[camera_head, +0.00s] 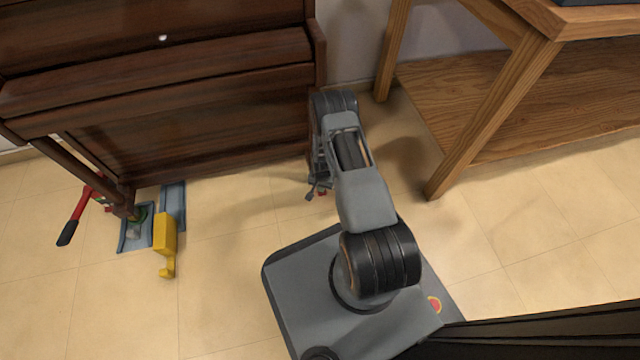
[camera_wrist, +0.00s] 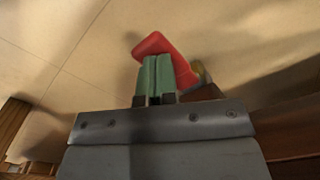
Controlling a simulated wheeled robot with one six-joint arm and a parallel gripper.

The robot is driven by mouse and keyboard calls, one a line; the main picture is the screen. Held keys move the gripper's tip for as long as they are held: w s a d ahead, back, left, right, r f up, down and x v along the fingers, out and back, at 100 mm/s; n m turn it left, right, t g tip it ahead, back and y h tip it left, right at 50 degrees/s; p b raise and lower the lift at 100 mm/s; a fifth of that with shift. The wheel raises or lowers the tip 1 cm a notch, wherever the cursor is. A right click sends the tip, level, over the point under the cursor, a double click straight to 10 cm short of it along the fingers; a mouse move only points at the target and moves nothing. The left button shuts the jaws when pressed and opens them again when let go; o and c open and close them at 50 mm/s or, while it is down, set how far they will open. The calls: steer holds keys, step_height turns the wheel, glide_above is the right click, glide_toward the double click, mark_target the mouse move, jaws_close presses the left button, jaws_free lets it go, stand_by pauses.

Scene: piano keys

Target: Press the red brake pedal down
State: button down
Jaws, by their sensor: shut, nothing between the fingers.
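The red brake pedal (camera_wrist: 160,44) lies beneath my gripper in the wrist view, with its wide end beyond the fingertips and a part reaching to the right. My gripper (camera_wrist: 158,62) has its two green fingers together, with nothing between them, and they cover the middle of the pedal. I cannot tell whether the fingertips touch it or hang just above it. My arm hides the rest.
A brown piano (camera_head: 190,130) stands behind and left. A wooden table (camera_head: 490,120) with a low shelf stands at right. A red lever with a black grip (camera_head: 68,232), blue plates (camera_head: 134,240) and a yellow block (camera_head: 165,235) are at left. Tiled floor between is clear.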

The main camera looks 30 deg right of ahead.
step_height(320, 180, up, 9)
steer(key=p, duration=0.6)
steer(key=shift+p, duration=0.3)
steer(key=shift+s, duration=0.1)
